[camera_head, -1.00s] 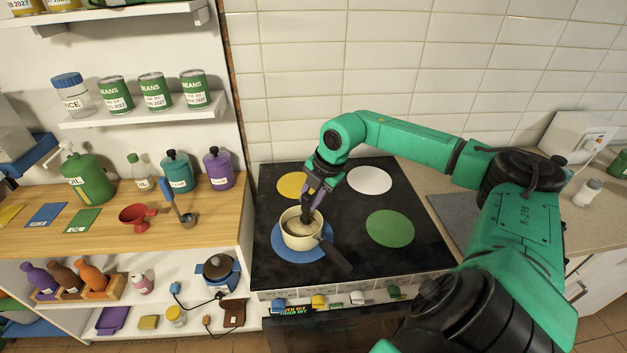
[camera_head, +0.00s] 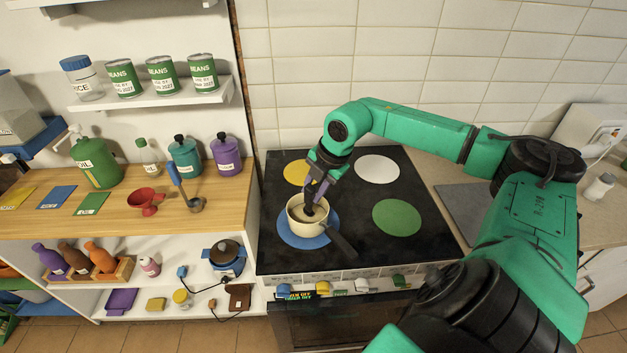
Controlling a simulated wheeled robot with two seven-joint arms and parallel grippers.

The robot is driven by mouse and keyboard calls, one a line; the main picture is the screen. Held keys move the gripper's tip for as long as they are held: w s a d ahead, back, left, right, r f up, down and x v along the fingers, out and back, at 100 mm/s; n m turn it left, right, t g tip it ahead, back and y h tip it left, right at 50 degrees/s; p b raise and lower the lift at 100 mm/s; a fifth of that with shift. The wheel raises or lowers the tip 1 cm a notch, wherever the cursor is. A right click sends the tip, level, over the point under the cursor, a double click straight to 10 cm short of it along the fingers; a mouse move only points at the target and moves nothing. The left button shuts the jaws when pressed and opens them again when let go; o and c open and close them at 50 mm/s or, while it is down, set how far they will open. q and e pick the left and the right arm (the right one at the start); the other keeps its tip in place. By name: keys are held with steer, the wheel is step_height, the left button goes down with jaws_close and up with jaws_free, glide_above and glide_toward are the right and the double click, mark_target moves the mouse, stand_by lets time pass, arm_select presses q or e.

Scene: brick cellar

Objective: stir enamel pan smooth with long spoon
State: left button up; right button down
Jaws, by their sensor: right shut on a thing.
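The cream enamel pan (camera_head: 296,226) stands on the blue disc (camera_head: 289,240) at the front left of the black hob, with its dark handle (camera_head: 343,245) pointing to the front right. My right gripper (camera_head: 311,203) points down at the pan's mouth and is shut. A purple piece (camera_head: 309,190) shows at its jaws, which I take to be the handle of the long spoon. The spoon's lower end and the contents of the pan are mostly hidden by the gripper and the pan wall. My left gripper is not in view.
The hob (camera_head: 350,190) also has yellow (camera_head: 294,174), white (camera_head: 377,169) and green (camera_head: 397,217) discs, all bare. On the wooden counter at left are a blue-handled ladle (camera_head: 178,180), a red funnel (camera_head: 146,200) and several bottles. A tiled wall stands behind.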

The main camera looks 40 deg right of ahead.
mark_target(310, 188)
steer(key=shift+s+a+r, duration=0.4)
steer(key=shift+s+r, duration=0.1)
steer(key=shift+r, duration=0.65)
steer(key=shift+s+a+r, duration=0.35)
steer(key=shift+s+r, duration=0.15)
steer(key=shift+r, duration=0.6)
steer(key=shift+s+a+r, duration=0.4)
steer(key=shift+s+r, duration=0.1)
steer(key=shift+r, duration=0.65)
steer(key=shift+r+p, duration=0.1)
steer(key=shift+p, duration=0.25)
steer(key=shift+r+p, duration=1.2)
steer(key=shift+r, duration=0.75)
steer(key=shift+f, duration=0.1)
